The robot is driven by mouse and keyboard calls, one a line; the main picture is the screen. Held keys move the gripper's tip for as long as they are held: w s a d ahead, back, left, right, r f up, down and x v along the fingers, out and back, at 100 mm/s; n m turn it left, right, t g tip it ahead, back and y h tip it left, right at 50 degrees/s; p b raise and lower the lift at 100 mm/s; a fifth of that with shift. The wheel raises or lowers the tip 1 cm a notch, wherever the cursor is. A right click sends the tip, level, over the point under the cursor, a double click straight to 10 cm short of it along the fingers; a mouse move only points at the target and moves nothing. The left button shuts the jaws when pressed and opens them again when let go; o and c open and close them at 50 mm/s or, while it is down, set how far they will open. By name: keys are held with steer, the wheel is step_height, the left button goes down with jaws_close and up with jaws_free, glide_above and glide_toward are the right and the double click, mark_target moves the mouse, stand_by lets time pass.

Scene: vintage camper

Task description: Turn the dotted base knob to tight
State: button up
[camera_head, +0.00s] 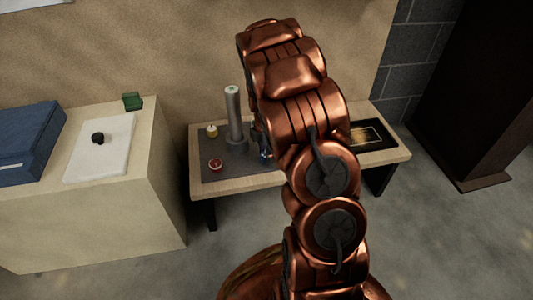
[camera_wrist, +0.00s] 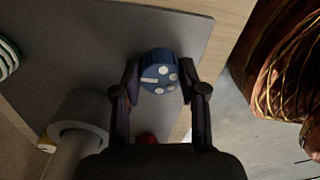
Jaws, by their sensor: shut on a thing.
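The dotted base knob (camera_wrist: 158,72) is a round blue knob with several white dots and a white bar on its top face. It shows in the wrist view, upper middle, over a grey mat (camera_wrist: 100,30). My gripper (camera_wrist: 159,82) has one finger on each side of the knob and is shut on it. In the head view my copper arm hides most of the gripper, and only a small bit of blue (camera_head: 264,154) shows beside the arm. I cannot read any tight mark.
A grey post on a round base (camera_head: 234,115) stands on the low wooden bench (camera_head: 240,184), left of my arm. A red round piece (camera_head: 215,164) and a yellowish one (camera_head: 212,131) are near it. A framed dark panel (camera_head: 385,138) lies at right. A counter with a blue box (camera_head: 28,140) stands left.

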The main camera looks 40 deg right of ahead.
steer(key=c, duration=0.4)
steer(key=shift+s, duration=0.1)
